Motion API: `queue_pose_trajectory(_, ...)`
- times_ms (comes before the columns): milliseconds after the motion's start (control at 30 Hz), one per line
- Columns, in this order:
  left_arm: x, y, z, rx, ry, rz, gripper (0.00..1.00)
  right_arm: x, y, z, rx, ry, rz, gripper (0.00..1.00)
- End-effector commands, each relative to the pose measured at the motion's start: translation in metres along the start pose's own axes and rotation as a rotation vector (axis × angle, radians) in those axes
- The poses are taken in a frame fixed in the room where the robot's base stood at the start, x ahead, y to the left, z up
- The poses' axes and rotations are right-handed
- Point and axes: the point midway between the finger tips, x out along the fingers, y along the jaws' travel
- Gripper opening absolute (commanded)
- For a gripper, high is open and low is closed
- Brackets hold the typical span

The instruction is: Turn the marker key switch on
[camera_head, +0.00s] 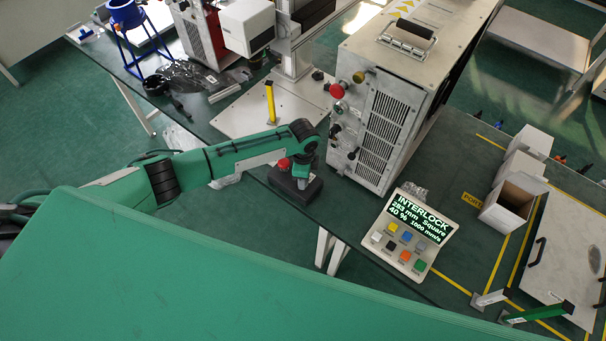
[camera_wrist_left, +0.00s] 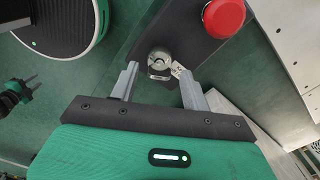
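The key switch (camera_wrist_left: 160,62) is a round metal lock on a dark box (camera_wrist_left: 183,30), next to a red mushroom button (camera_wrist_left: 224,17). A key with a small pale tag (camera_wrist_left: 178,70) appears to sit in it. My left gripper (camera_wrist_left: 158,72) is open, with one finger either side of the key; I see no clear contact. In the head view, my left wrist reaches down over the dark box (camera_head: 292,186) with its red button (camera_head: 283,163); the key and fingertips are hidden there. My right gripper is not in view.
A grey vented machine (camera_head: 385,120) with knobs stands just right of the box. A control panel (camera_head: 411,236) reads INTERLOCK. A yellow post (camera_head: 270,102) stands on a metal plate behind my arm. White open boxes (camera_head: 510,203) stand at the right.

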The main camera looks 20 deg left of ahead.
Motion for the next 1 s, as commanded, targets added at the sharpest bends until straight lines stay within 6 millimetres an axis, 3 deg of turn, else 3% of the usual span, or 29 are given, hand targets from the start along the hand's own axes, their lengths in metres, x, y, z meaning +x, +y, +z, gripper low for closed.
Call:
queue_pose_trajectory(367,-0.009,0.0,0.001,-0.002,-0.001,0.0,0.47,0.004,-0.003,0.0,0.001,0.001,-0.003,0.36)
queue_pose_trajectory(467,-0.024,0.0,0.001,0.001,0.0,-0.002,0.47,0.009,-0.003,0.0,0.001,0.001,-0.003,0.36)
queue_pose_trajectory(800,-0.099,-0.001,0.0,0.001,0.001,-0.003,0.47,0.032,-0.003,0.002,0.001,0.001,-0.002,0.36)
queue_pose_trajectory(1000,-0.128,0.0,0.0,0.0,0.0,-0.001,0.47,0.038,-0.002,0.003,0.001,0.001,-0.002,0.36)
